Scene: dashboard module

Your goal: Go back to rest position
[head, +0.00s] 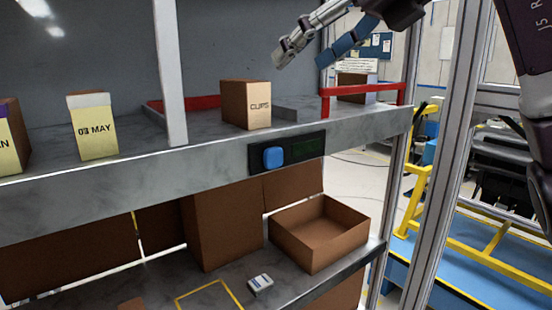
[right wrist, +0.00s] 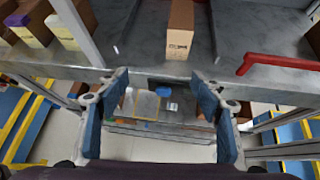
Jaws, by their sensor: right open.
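My right gripper (head: 298,60) is in the upper part of the head view, open and empty, above and to the right of a brown box marked CLIPS (head: 246,104). The box stands upright on the upper grey shelf (head: 210,165), apart from the fingers. In the right wrist view the open gripper (right wrist: 158,76) has its blue-padded fingers spread wide, with the brown box (right wrist: 180,32) beyond them. My left gripper is not in view.
A blue button (head: 273,157) is on the shelf's front edge. Below are an open brown box (head: 318,233) and a small white item (head: 260,285). A red rail (head: 363,90) edges the upper shelf's right end. A metal post (head: 447,150) stands at right.

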